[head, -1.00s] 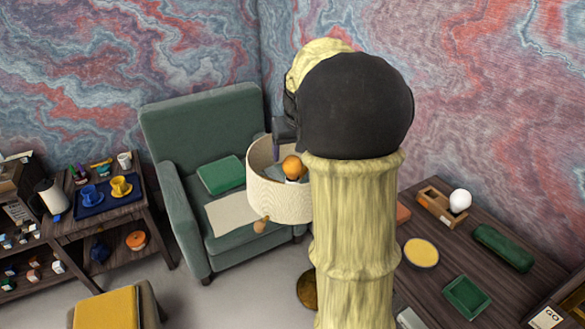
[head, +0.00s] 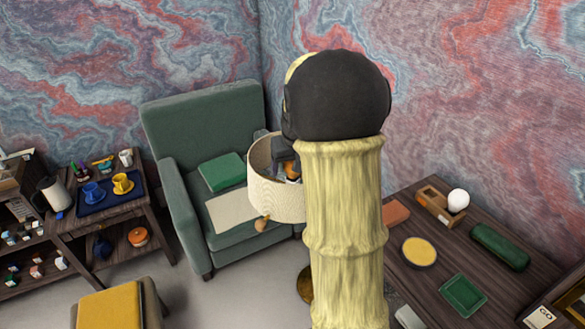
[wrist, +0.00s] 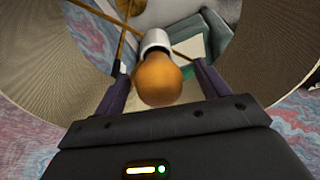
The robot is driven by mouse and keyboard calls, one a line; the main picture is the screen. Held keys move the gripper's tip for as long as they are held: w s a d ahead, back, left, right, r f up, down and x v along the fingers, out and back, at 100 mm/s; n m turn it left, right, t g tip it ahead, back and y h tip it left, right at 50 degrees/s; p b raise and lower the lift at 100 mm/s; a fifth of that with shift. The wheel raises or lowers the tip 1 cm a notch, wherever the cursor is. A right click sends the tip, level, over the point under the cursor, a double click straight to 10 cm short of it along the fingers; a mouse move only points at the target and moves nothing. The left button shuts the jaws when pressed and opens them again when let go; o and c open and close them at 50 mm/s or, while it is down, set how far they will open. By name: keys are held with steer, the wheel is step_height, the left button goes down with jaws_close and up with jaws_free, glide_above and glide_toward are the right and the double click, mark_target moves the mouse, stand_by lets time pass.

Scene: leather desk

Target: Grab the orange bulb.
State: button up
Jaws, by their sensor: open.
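The orange bulb (wrist: 160,82) sits in a white socket (wrist: 156,41) inside the cream lampshade (head: 276,194). In the head view the orange bulb (head: 291,171) is mostly covered by my gripper. My gripper (wrist: 160,88) is open inside the shade, with one purple-grey finger on each side of the bulb in the wrist view. I see gaps between the fingers and the bulb; no contact is clear. My gripper's fingertips are hidden in the head view.
The shade wall (wrist: 35,60) curves closely around my gripper. Thin brass spokes (wrist: 100,14) cross below the socket. A green armchair (head: 205,130) stands behind the lamp. The desk (head: 450,245) at right carries a white bulb (head: 458,200) in a wooden holder and several small items.

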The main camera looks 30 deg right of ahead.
steer(key=c, duration=1)
steer(key=shift+c, duration=0.2)
step_height(320, 180, up, 10)
steer(key=shift+r+b, duration=0.1)
steer(key=shift+b, duration=0.7)
